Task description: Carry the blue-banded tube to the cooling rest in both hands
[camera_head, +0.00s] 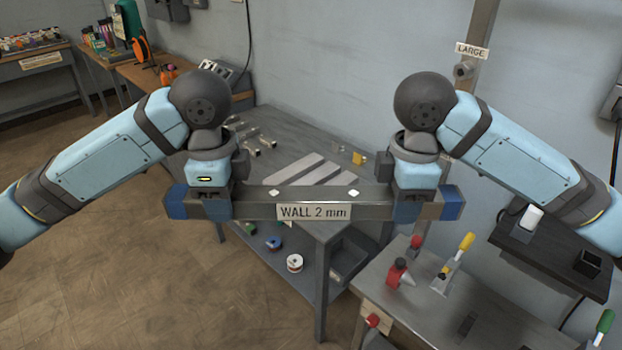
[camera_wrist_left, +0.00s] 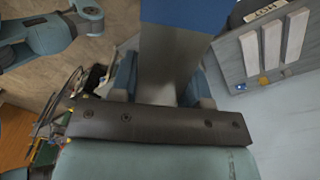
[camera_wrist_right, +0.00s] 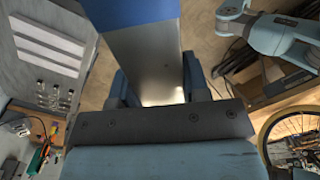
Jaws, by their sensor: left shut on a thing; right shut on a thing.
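The blue-banded tube (camera_head: 258,211) is a long grey square bar with a blue band at each end and a "WALL 2 mm" label. It is held roughly level in the air across the head view. My left gripper (camera_head: 212,205) is shut on it near its left blue band (camera_head: 176,203). My right gripper (camera_head: 410,206) is shut on it near its right blue band (camera_head: 454,203). The tube also runs between the fingers in the left wrist view (camera_wrist_left: 168,68) and the right wrist view (camera_wrist_right: 146,66). I cannot tell which surface is the cooling rest.
A grey table (camera_head: 262,140) with pale flat bars (camera_head: 305,170) stands behind the tube. A lower metal bench (camera_head: 400,320) at the right holds a red bottle (camera_head: 399,273) and a yellow-handled tool (camera_head: 457,258). A post (camera_head: 473,70) labelled "LARGE" rises behind. Open floor (camera_head: 120,280) lies at the left.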

